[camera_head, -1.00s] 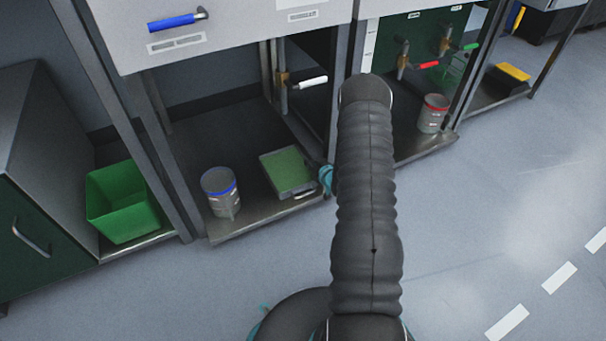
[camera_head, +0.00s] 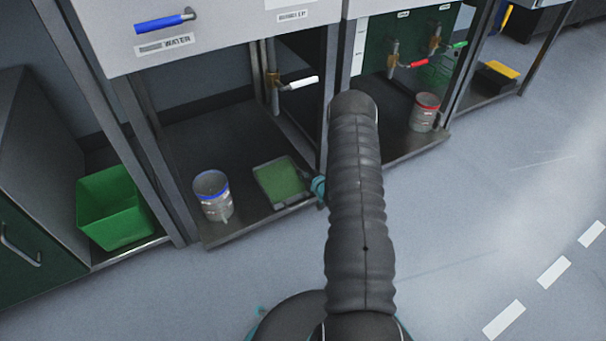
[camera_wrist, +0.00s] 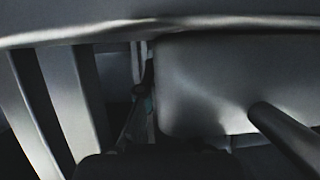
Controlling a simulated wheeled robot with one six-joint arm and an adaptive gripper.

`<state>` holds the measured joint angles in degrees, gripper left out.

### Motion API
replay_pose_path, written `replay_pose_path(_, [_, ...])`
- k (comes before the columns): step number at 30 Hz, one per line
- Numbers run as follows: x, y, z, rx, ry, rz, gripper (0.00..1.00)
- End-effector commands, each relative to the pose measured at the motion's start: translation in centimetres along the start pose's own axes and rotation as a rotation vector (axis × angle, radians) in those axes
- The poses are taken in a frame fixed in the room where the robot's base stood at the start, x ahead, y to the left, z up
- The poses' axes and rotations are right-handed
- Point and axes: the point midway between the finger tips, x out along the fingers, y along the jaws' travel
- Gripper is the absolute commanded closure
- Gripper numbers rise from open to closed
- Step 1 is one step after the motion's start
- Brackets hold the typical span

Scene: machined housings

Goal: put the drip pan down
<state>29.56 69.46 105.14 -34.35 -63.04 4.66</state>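The drip pan (camera_head: 270,190), a shallow grey tray with a green inside, is low over the lower shelf (camera_head: 190,150) of the left bay, right of a blue-rimmed can. It looks about level; I cannot tell whether its underside touches the shelf. My gripper (camera_head: 308,178) is at the pan's right edge and seems closed on it, though my arm hides much of it and the fingertips are small. The wrist view is dark; a grey rounded panel (camera_wrist: 215,85) fills much of it, and the pan is not clear there.
The blue-rimmed can (camera_head: 213,197) stands left of the pan. A green bin (camera_head: 115,208) is at far left. A white-handled tap (camera_head: 295,83) hangs above behind the pan. A red-rimmed can (camera_head: 425,112) stands in the right bay. Bay posts flank the shelf.

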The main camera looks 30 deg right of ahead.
Motion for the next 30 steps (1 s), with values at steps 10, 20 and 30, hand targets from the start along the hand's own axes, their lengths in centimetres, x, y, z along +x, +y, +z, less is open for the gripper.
replay_pose_path(10, [0.0,0.0,0.0,0.000,-0.001,0.000,0.69])
replay_pose_path(20, [-2.7,0.1,-0.3,0.003,-0.002,0.003,0.69])
replay_pose_path(30, [-9.3,0.1,-0.3,0.002,-0.002,0.002,0.69])
